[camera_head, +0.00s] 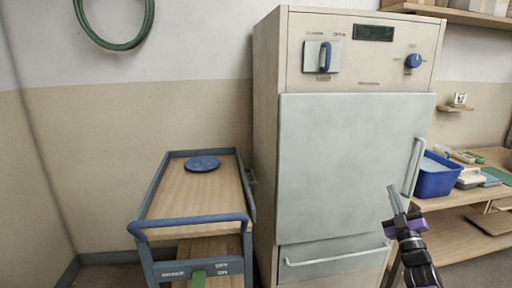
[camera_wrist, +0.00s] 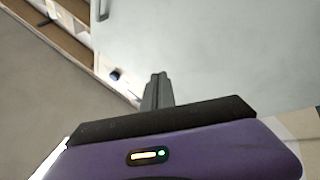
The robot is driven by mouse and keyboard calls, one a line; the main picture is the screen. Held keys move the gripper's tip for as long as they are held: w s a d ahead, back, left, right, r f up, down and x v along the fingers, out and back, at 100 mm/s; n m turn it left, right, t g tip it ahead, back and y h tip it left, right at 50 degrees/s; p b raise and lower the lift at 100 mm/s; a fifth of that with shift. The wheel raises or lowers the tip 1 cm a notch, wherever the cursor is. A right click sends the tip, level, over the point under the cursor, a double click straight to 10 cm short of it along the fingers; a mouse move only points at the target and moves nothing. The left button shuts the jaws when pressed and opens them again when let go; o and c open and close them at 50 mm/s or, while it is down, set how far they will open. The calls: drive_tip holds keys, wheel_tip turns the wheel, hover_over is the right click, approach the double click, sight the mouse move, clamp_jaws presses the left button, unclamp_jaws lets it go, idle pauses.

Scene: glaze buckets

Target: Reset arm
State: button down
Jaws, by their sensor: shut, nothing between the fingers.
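My gripper (camera_head: 395,196) is at the lower right in the head view, in front of the right side of the tall cabinet's closed door (camera_head: 350,165). Its fingers point up and are together with nothing between them. The shut fingers also show in the wrist view (camera_wrist: 158,88), with the pale door surface (camera_wrist: 220,50) beyond them. My purple and black arm rises from the bottom edge.
A blue bucket (camera_head: 437,177) stands on a wooden table at the right, near my gripper. A cart (camera_head: 190,222) with a blue handle and a blue disc (camera_head: 202,163) stands at the left. The cabinet carries a blue switch (camera_head: 325,57) and knob (camera_head: 413,61).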

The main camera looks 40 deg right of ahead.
drive_tip(key=s+a+f+m+y, duration=0.15)
drive_tip(key=a+f, duration=0.25)
drive_tip(key=a, duration=0.9)
drive_tip(key=s+a+f+m+g+y, duration=0.1)
drive_tip(key=a+f+m+y, duration=0.15)
drive_tip(key=a, duration=0.95)
drive_tip(key=s+a+f+m+y, duration=0.15)
drive_tip(key=a+f, duration=0.35)
drive_tip(key=a, duration=0.8)
drive_tip(key=s+a+n+g+y, duration=0.2)
drive_tip(key=s+a+n+y, duration=0.2)
drive_tip(key=s+a+y, duration=1)
drive_tip(key=s+a+r+h+p, duration=0.1)
drive_tip(key=a+r+h+p, duration=0.1)
drive_tip(key=r+p, duration=0.5)
drive_tip(key=s+a+r+h+p, duration=0.1)
drive_tip(key=a+r+p, duration=0.2)
drive_tip(key=r+p, duration=0.5)
drive_tip(key=shift+s+n+h+p, duration=0.35)
